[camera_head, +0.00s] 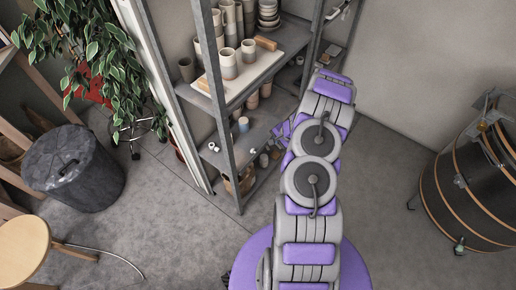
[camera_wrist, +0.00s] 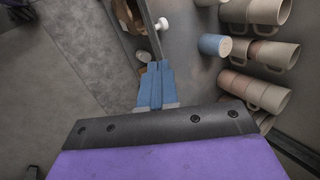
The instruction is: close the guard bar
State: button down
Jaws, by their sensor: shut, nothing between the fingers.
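I cannot single out a guard bar with certainty in either view. The grey metal shelf rack (camera_head: 228,120) holds pottery, and its edge (camera_wrist: 152,32) runs down toward my fingertips in the wrist view. My gripper (camera_wrist: 160,66) has its blue fingers shut together with nothing between them. The fingertips appear beside the rack's edge; whether they touch it I cannot tell. In the head view my gripper is mostly hidden behind my arm, at the rack's right side. A small white knob-like piece (camera_wrist: 162,24) sits just beyond the fingertips.
A blue cup (camera_wrist: 214,45) and several mugs (camera_wrist: 262,55) stand on the shelf right of my fingers. A dark kiln-like drum (camera_head: 470,195) stands at right. A grey bin (camera_head: 75,168), round wooden stool (camera_head: 24,250) and plant (camera_head: 95,50) are at left. Open floor lies between.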

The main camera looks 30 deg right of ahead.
jog(key=n, duration=0.2)
jog(key=b, duration=0.3)
send_near(253, 150)
notch_tip(253, 150, down, 5)
jog(key=w, duration=0.2)
jog(key=shift+w+a+f+n, duration=0.3)
jog(key=shift+w+a, duration=0.05)
jog(key=shift+a, duration=0.15)
jog(key=shift+w+a, duration=0.1)
jog(key=shift+w+a+f+p, duration=0.1)
jog(key=shift+w+f+p, duration=0.15)
jog(key=shift+w+p, duration=0.15)
